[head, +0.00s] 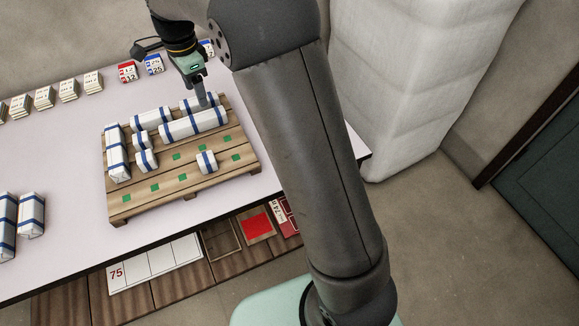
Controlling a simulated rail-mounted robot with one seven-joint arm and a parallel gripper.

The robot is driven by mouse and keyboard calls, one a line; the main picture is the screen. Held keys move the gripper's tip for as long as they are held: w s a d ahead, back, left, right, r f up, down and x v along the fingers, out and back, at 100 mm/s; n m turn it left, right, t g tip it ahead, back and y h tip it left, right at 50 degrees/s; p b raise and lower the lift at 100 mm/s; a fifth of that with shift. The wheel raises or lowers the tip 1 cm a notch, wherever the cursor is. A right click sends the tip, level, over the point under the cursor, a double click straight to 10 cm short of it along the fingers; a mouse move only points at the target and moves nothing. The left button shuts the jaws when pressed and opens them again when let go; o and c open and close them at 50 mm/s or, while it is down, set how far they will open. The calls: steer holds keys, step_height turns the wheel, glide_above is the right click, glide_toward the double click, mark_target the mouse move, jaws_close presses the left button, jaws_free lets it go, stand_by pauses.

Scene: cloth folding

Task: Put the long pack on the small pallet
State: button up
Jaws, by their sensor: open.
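The small wooden pallet (130,206) lies on the table, with several green squares showing on its bare boards. White packs with blue bands lie on it. One long pack (117,160) is along the left edge, another long pack (190,127) lies across the back part, and a further pack (188,107) behind it is partly hidden by my gripper. Shorter packs stand near the left and the front middle (207,162). My gripper (203,101) is open, pointing down at the pallet's back edge, close over the rear packs. Whether it touches them I cannot tell.
Two more banded packs (31,214) stand at the table's left edge. Card stacks (68,91) and red and blue number cards (127,72) line the back. The pallet's front right boards are mostly clear. A shelf with trays (160,266) is below the table's front edge.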

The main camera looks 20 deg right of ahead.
steer(key=s+d+r+n, duration=0.2)
steer(key=s+d+n, duration=0.3)
steer(key=s+d, duration=0.45)
steer(key=s+d+f+n, duration=0.2)
steer(key=s+n, duration=0.3)
steer(key=s, duration=0.6)
steer(key=s+d+f+n, duration=0.3)
steer(key=s+f+n, duration=0.1)
steer(key=s, duration=0.7)
steer(key=shift+s+f+n, duration=0.25)
steer(key=shift+s+n, duration=0.05)
steer(key=shift+n, duration=0.1)
steer(key=shift+d, duration=0.2)
